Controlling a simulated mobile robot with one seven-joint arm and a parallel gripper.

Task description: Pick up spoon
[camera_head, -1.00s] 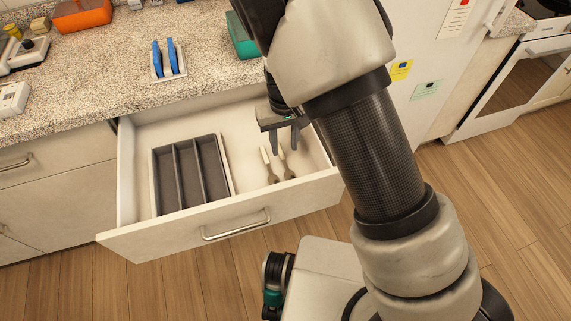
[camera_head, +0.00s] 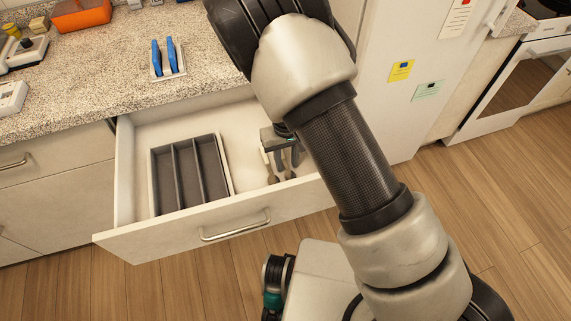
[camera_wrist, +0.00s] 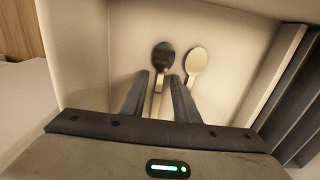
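Two spoons lie side by side in the open drawer (camera_head: 245,125), right of the divided tray. In the wrist view one spoon has a dark, shiny bowl (camera_wrist: 163,54) and the other is cream-coloured (camera_wrist: 196,62). My gripper (camera_head: 287,164) is over the spoons inside the drawer, fingers pointing down. In the wrist view my gripper (camera_wrist: 159,75) has its fingers apart, with the dark-bowled spoon's handle appearing between them. The cream spoon is beside the right finger, its handle partly hidden. I cannot tell whether the fingers touch either spoon.
A dark divided tray (camera_head: 187,174) fills the drawer's left part. The drawer front with its handle (camera_head: 235,226) stands on the near side. The granite counter (camera_head: 100,90) overhangs behind, holding a rack with blue items (camera_head: 166,60). A white fridge stands right.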

